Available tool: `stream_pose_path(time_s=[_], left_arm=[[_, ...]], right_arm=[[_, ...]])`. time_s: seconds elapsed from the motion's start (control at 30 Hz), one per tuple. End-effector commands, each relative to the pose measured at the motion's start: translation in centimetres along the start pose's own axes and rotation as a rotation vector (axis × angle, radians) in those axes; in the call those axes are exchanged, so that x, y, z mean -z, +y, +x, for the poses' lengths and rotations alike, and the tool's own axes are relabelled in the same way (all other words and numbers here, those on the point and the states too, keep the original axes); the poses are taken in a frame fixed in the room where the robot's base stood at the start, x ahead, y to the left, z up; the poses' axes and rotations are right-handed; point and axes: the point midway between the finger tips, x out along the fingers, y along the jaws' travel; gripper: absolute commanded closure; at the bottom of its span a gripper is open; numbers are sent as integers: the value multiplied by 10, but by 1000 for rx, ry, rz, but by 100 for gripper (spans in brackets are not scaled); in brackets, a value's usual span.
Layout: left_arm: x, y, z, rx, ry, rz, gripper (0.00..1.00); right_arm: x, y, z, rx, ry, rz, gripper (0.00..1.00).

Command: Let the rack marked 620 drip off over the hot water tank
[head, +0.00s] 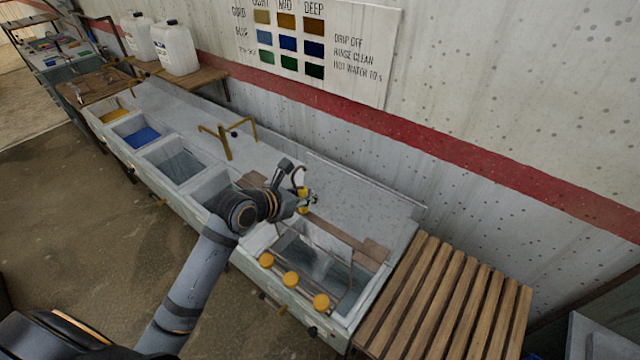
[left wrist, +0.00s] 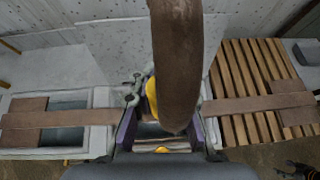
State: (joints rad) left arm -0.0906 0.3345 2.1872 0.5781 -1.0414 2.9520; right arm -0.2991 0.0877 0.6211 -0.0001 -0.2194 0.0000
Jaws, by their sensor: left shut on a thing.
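My left gripper (head: 302,194) is shut on the brown hook of a rack, which rises large in the left wrist view (left wrist: 178,65). The rack's long brown bar (head: 338,232) has wide end plates and runs across below the gripper; thin rods show under it. A yellow piece shows at the grip. No number can be read on the rack. The rack is over the right-end tank (head: 345,318), which has several orange knobs on its front and which I take for the hot water tank. Whether the rack touches the water is unclear.
More tanks run to the left, among them a blue one (head: 142,138) and a yellow one (head: 115,114). A brass tap (head: 226,142) stands behind them. A slatted wooden bench (head: 450,305) adjoins the right end. White jugs (head: 175,48) stand at the back left. The wall is close behind.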

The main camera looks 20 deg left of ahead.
Motion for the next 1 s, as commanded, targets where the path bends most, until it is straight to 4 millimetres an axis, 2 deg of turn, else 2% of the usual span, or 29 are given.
stream_pose_path(time_s=[0.1,0.33,0.93,1.0], left_arm=[[-2,0,0,0,-3,1,100],[-8,2,10,-3,-7,-4,100],[-48,5,77,1,-4,-2,100],[-40,5,82,1,0,0,100]], right_arm=[[-8,-3,0,3,-13,1,39],[-8,-13,0,15,-12,6,39],[2,-4,0,5,2,2,39],[1,-4,0,5,1,2,39]])
